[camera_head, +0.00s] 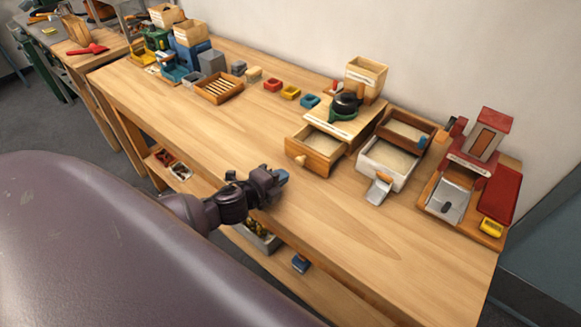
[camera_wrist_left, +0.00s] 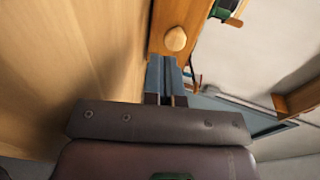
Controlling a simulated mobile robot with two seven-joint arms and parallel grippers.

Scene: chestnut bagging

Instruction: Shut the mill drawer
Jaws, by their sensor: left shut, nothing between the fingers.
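The mill (camera_head: 349,122) stands at the back of the table, with a wooden hopper and a dark round part on top. Its drawer (camera_head: 327,160) is pulled out toward the front and has pale meal in it. The drawer's round wooden knob (camera_head: 301,161) faces the front; it also shows in the left wrist view (camera_wrist_left: 175,38). My left gripper (camera_head: 283,177) is shut and empty, in front of the drawer. In the left wrist view its shut fingertips (camera_wrist_left: 164,62) point at the knob and look very close to it; I cannot tell whether they touch.
A white-fronted bin (camera_head: 385,177) with a metal scoop (camera_head: 379,189) stands right of the drawer. A red-roofed machine (camera_head: 485,150) is at the far right. Small coloured trays (camera_head: 290,92) and a slatted box (camera_head: 220,100) lie at the left. The table's front is clear.

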